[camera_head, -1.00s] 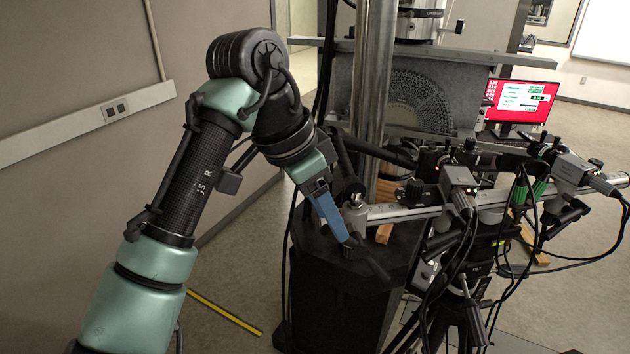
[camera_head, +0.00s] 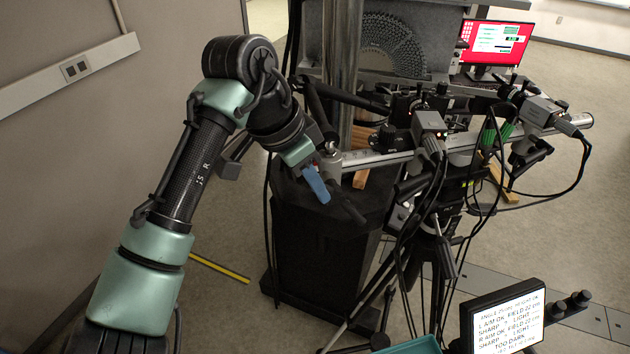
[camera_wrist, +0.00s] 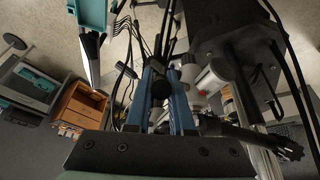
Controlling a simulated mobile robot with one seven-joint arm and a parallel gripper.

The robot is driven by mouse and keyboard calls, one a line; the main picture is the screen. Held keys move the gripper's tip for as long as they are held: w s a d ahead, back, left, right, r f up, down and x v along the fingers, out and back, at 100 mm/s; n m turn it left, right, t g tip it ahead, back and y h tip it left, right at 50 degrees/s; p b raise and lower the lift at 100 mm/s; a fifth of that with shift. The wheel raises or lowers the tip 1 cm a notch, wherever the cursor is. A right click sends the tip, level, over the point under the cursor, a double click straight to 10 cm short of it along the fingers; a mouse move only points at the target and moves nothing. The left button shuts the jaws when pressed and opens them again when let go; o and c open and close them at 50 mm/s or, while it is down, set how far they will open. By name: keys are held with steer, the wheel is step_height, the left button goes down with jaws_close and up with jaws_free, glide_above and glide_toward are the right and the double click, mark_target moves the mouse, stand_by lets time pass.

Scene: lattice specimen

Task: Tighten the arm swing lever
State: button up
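My gripper (camera_head: 322,196) has blue fingers and hangs over the black pedestal, just left of the silver pivot (camera_head: 333,158) at the near end of the camera bar. A dark lever-like bar (camera_head: 348,208) slants down right beside the fingertips. I cannot tell for certain that it is the arm swing lever, or whether the fingers touch it. In the wrist view my two blue fingers (camera_wrist: 160,112) stand apart. A black knob-like part (camera_wrist: 160,86) shows in the gap between them, and no grip on it is visible.
The silver bar (camera_head: 375,158) carries cameras (camera_head: 430,128) and hanging cables to the right. A vertical steel column (camera_head: 340,70) stands behind. A small text screen (camera_head: 505,318) is at lower right and reads "TOO DARK". Open floor lies left of the pedestal (camera_head: 320,250).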

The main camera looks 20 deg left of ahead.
jaws_close()
steer(key=shift+s+a+f+t+h+b, duration=0.2)
steer(key=shift+f+t+h+b, duration=0.55)
steer(key=shift+h+b, duration=0.25)
steer(key=shift+a+r+t+h+b, duration=0.15)
steer(key=shift+t+h+b, duration=0.15)
steer(key=shift+t+h, duration=0.1)
steer(key=t+h+b, duration=0.1)
steer(key=f+t+h+b, duration=0.1)
steer(key=b, duration=0.1)
steer(key=shift+s+a+f+h, duration=0.15)
steer(key=shift+s+a+h, duration=0.05)
steer(key=shift+h, duration=0.2)
steer(key=shift+f+b, duration=0.1)
steer(key=shift+b, duration=0.2)
